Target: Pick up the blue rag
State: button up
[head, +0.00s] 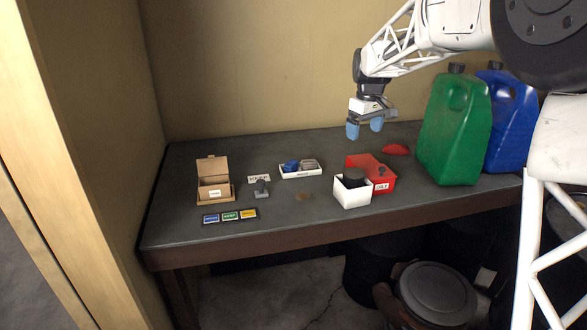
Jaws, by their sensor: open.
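A small crumpled blue rag (291,166) lies in the left part of a shallow white tray (301,174) at the back middle of the table. A grey bundle (310,164) lies beside it in the right part of the tray. My gripper (365,130), with light blue fingertips, hangs above the back of the table, to the right of and higher than the tray. It is open, points down, and holds nothing.
A red box (383,177), a white box (352,195) with something dark in it, and a red cloth-like thing (396,149) are to the right. Green (452,130) and blue (517,115) jugs stand far right. An open cardboard box (213,193) stands left. Table (300,215) is clear at the front middle.

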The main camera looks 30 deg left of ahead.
jog(key=w+a+f+n, duration=0.1)
jog(key=a+f, duration=0.1)
jog(key=a, duration=0.4)
jog(key=w+a+f+n, duration=0.1)
jog(key=w+a+f, duration=0.15)
jog(key=a, duration=0.35)
jog(key=n, duration=0.3)
send_over(290, 162)
jog(key=shift+g, duration=0.3)
jog(key=f, duration=0.7)
jog(key=shift+s+d+f, duration=0.15)
jog(key=shift+d+f, duration=0.1)
jog(key=shift+f, duration=0.05)
jog(key=shift+f, duration=1.3)
jog(key=shift+a+f, duration=0.2)
jog(key=shift+f, duration=2.45)
